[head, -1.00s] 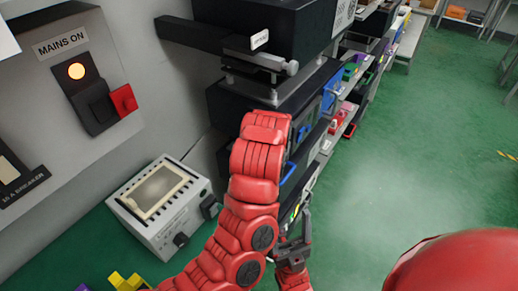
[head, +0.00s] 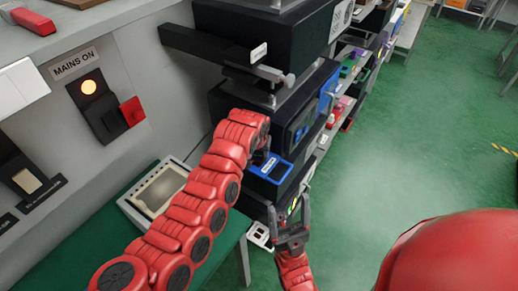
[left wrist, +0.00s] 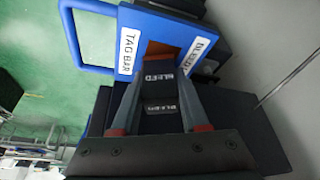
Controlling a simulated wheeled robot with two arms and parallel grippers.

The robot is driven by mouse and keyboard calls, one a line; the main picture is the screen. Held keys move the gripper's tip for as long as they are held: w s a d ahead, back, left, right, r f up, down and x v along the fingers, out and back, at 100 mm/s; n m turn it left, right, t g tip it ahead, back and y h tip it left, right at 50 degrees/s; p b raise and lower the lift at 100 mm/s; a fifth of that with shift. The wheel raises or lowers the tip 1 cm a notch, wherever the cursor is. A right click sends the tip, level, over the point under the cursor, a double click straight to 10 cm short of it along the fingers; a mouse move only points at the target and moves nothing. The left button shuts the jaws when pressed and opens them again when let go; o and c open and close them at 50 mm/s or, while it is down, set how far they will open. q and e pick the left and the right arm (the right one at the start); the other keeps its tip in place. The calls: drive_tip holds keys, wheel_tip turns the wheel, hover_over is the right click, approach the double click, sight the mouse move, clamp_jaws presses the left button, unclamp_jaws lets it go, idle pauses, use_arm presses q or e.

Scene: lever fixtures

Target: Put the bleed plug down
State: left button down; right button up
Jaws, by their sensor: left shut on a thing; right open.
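The bleed plug (left wrist: 158,92) is a dark block with white BLEED lettering, held between the two fingers of my left gripper (left wrist: 160,108) in the left wrist view. Its far end is at a brown-lined opening in a blue tray (left wrist: 133,27); I cannot tell whether it touches the bottom. The tray has labels reading TAG BAR and apparently BLEED. In the head view my left gripper (head: 264,155) is mostly hidden by its arm, at the blue tray (head: 282,172) on the black cabinet's side. My right gripper (head: 291,226) is open and empty, lower down.
A lever fixture (head: 262,72) with a long dark bar stands above the tray. A grey panel with a lit MAINS ON lamp (head: 88,87) is at left. A framed box (head: 160,187) sits on the green bench.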

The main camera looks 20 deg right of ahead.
use_arm(q)
drive_tip(key=shift+f, duration=0.25)
drive_tip(key=shift+c, duration=2.1)
unclamp_jaws()
drive_tip(key=shift+r, duration=0.1)
drive_tip(key=shift+r, duration=0.3)
drive_tip(key=b+v, duration=0.4)
drive_tip(key=v, duration=0.7)
drive_tip(key=shift+s+r, duration=0.2)
drive_tip(key=shift+r, duration=0.1)
